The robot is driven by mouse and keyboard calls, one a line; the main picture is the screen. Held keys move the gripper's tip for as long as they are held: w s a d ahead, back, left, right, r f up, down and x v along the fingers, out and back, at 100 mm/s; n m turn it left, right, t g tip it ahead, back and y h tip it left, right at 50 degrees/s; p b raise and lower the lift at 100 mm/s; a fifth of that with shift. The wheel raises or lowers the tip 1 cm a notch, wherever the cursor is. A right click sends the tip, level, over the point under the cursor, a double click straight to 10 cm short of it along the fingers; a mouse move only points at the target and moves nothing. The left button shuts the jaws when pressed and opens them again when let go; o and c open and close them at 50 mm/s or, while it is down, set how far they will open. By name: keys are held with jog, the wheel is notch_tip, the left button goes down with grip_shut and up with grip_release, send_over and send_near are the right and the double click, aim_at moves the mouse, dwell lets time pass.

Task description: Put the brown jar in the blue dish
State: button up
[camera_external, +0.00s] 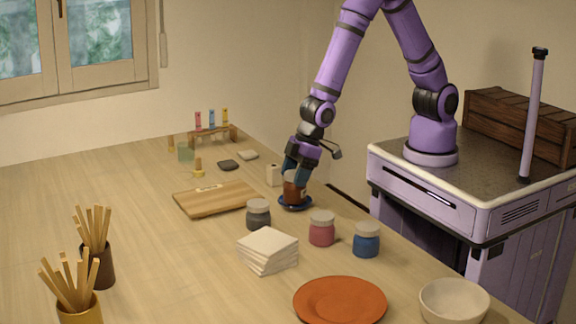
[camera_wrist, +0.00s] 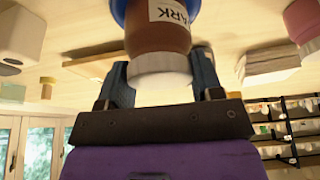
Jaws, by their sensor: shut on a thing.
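The brown jar (camera_external: 293,192) has a pale lid and stands upright over the small blue dish (camera_external: 283,205). Its base looks to be within the dish's rim; I cannot tell for sure whether it touches the dish. My gripper (camera_external: 297,172) points down from above and is shut on the jar near its lid. In the wrist view the jar (camera_wrist: 157,38) shows a white label with dark letters, between the two fingers of my gripper (camera_wrist: 160,68). The blue dish (camera_wrist: 118,12) shows around the jar's base there. The fingers partly hide the jar in the external view.
Grey (camera_external: 258,216), pink (camera_external: 322,230) and blue (camera_external: 366,242) jars stand nearer the camera, with stacked white tiles (camera_external: 267,250). A wooden board (camera_external: 216,199) lies left. The table's left middle is clear.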

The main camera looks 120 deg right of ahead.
jog(key=shift+f, duration=0.35)
jog(key=o, duration=1.4)
jog(key=shift+r, duration=0.25)
jog(key=v, duration=1.2)
jog(key=shift+r, duration=0.2)
jog(key=s+d+r, duration=0.1)
jog(key=s+r, duration=0.5)
jog(key=s, duration=0.4)
jog(key=s+d+r, duration=0.1)
jog(key=s+r, duration=0.5)
jog(key=s, duration=0.3)
jog(key=s+d+r, duration=0.1)
jog(key=s+r, duration=0.5)
jog(key=s, duration=0.4)
jog(key=shift+s+d+r+t, duration=0.15)
jog(key=shift+s+r+t, duration=0.15)
jog(key=shift+t, duration=0.1)
